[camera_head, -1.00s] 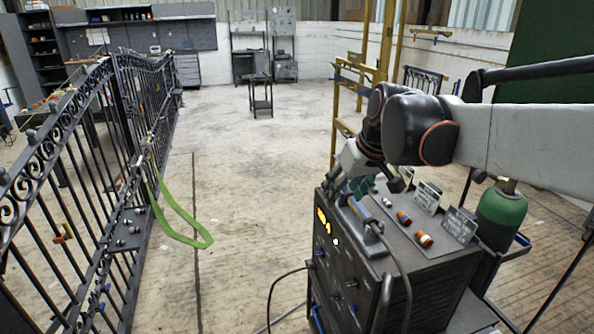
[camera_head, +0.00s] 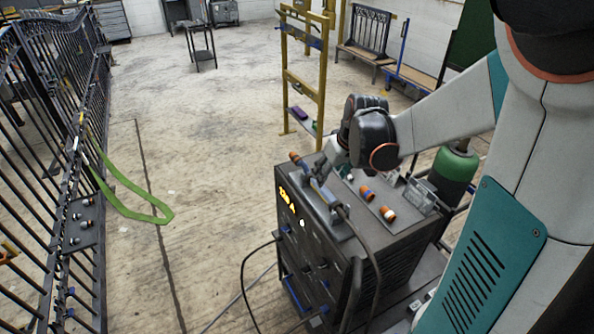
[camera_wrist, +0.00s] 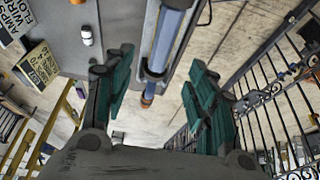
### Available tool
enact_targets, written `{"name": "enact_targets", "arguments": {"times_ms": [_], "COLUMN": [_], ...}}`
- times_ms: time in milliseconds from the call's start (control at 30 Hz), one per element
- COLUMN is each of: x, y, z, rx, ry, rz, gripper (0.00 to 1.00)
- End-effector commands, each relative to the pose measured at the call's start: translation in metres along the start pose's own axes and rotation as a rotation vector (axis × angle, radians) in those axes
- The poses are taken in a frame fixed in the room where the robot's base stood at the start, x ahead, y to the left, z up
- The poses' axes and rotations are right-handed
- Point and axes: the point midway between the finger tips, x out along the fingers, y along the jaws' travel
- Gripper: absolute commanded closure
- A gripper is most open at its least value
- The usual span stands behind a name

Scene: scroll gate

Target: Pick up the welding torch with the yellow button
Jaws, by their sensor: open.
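The welding torch (camera_head: 325,196) has a blue-grey handle and lies along the left edge of the dark welding machine's top (camera_head: 395,243). Its cable runs off the near end. In the wrist view the torch (camera_wrist: 169,35) runs down from the top edge, with an orange tip at its lower end. I cannot make out a yellow button on it. My gripper (camera_head: 316,178) is at the torch's far part. In the wrist view its teal fingers (camera_wrist: 160,72) are spread, one on each side of the torch's line, with visible gaps. Contact cannot be told.
Orange nozzles (camera_head: 367,193) and a small white piece (camera_head: 350,177) sit on the machine top, right of the torch. A green gas cylinder (camera_head: 454,175) stands behind. A black iron gate (camera_head: 72,190) and a green strap (camera_head: 140,212) are at left.

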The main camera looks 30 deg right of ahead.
Motion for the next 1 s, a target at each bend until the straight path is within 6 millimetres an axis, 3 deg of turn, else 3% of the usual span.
{"name": "enact_targets", "arguments": {"times_ms": [100, 433, 700, 1000], "x": [0.022, 0.046, 0.083, 0.091], "y": [0.0, -0.001, -0.002, -0.002], "z": [0.0, 0.0, 0.0, 0.0], "rx": [-0.001, 0.0, -0.001, 0.0], "ry": [0.0, 0.0, 0.0, 0.0], "rz": [0.0, 0.0, 0.0, 0.0], "gripper": [0.48, 0.48, 0.48, 0.48]}}
